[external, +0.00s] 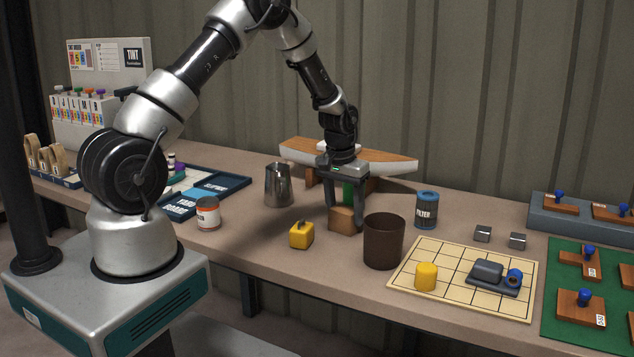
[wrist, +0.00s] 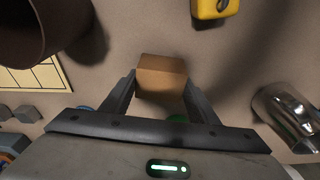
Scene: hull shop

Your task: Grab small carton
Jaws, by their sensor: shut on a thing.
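The small carton (external: 342,219) is a plain brown box on the bench, left of the dark brown cup. My gripper (external: 347,213) points down over it and is shut on it, one finger on each side. In the wrist view the carton (wrist: 162,74) sits between the tips of my gripper (wrist: 160,90). In the external view the carton's base looks at or very near the bench top; I cannot tell whether it is lifted.
The brown cup (external: 383,242) stands close right of the carton. A yellow block (external: 301,235) is at its left front, a metal cup (external: 278,185) at back left. A filter can (external: 426,210) and a gridded board (external: 408,279) are to the right. A boat hull (external: 390,162) lies behind.

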